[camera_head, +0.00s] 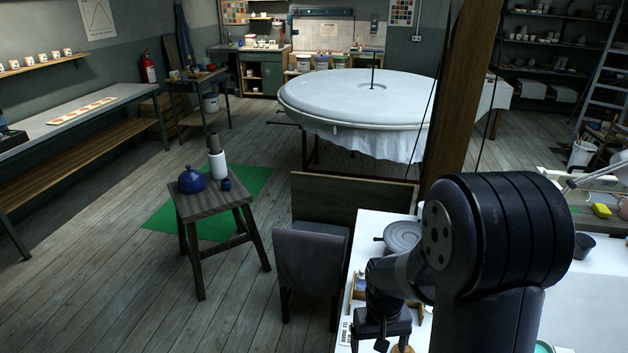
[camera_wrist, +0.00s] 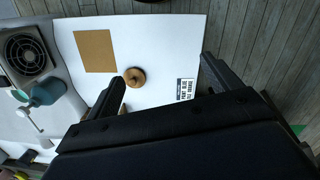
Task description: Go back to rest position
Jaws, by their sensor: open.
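My gripper (camera_wrist: 170,85) is open in the wrist view, its two dark fingers spread apart with nothing between them touching. It hangs above a white table (camera_wrist: 150,40). In the head view my gripper (camera_head: 382,338) shows low, beside my dark arm, over the white table's near left part. A round wooden piece with a knob (camera_wrist: 134,77) lies on the table close to the left finger in the wrist view. A small printed card (camera_wrist: 185,89) lies near the right finger.
A brown square board (camera_wrist: 95,51), a dark vent (camera_wrist: 26,53) and a teal bottle (camera_wrist: 45,92) are near. A grey chair (camera_head: 310,262), a wooden post (camera_head: 458,100) and a stool (camera_head: 205,203) with a blue pot (camera_head: 191,181) stand around. Floor is free at lower left.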

